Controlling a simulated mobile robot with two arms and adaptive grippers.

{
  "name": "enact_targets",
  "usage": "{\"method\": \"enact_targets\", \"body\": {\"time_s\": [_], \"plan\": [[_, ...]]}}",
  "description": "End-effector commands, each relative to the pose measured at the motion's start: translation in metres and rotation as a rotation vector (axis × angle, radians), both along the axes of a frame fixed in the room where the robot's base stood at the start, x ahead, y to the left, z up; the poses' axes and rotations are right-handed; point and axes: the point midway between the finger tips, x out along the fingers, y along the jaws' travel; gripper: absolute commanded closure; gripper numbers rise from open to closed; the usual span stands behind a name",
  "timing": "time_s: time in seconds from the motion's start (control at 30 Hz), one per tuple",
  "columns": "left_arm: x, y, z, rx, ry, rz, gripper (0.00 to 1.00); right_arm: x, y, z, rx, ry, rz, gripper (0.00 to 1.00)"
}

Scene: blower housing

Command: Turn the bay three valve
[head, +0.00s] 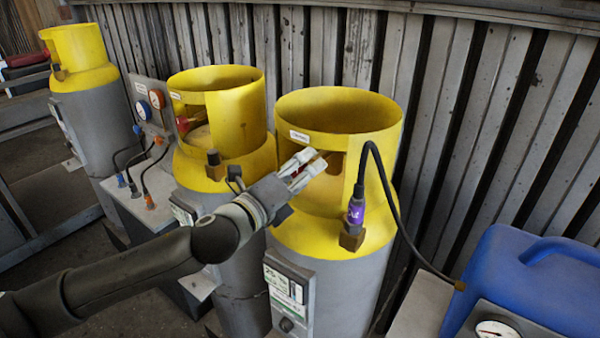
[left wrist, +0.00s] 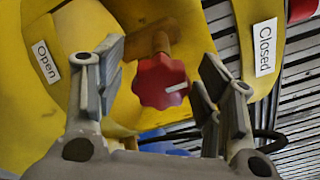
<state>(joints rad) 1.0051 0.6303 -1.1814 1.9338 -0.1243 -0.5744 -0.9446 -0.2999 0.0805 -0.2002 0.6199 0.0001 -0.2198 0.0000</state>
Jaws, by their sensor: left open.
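The valve's red lobed knob (left wrist: 160,82) sits on a brass stem inside the yellow collar of a gas cylinder. Its white mark points right, toward the side of the Closed label (left wrist: 265,47); the Open label (left wrist: 46,62) is on the left. My left gripper (head: 307,168) is open at the collar opening of the nearest yellow-topped cylinder (head: 335,230). In the left wrist view its fingers (left wrist: 162,65) stand on either side of the knob, with gaps visible. In the head view the gripper largely hides the knob. My right gripper is not in view.
A second cylinder (head: 215,130) with a red knob stands left of the nearest one, and another (head: 85,100) farther left. A black hose (head: 385,180) with a purple-banded fitting rises beside the nearest collar. A blue container (head: 535,280) is at the right, before a corrugated wall (head: 480,130).

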Motion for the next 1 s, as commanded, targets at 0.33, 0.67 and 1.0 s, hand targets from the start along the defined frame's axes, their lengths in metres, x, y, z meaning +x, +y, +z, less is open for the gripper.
{"method": "enact_targets", "body": {"time_s": [0.33,0.67,1.0], "plan": [[-0.026,0.020,0.000,0.000,0.001,0.001,0.38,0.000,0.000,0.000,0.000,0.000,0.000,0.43],[-0.077,0.056,-0.001,0.002,0.001,0.001,0.38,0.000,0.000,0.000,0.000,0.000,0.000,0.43],[-0.097,0.071,0.000,0.001,-0.001,0.000,0.38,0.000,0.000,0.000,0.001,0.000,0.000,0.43]]}}
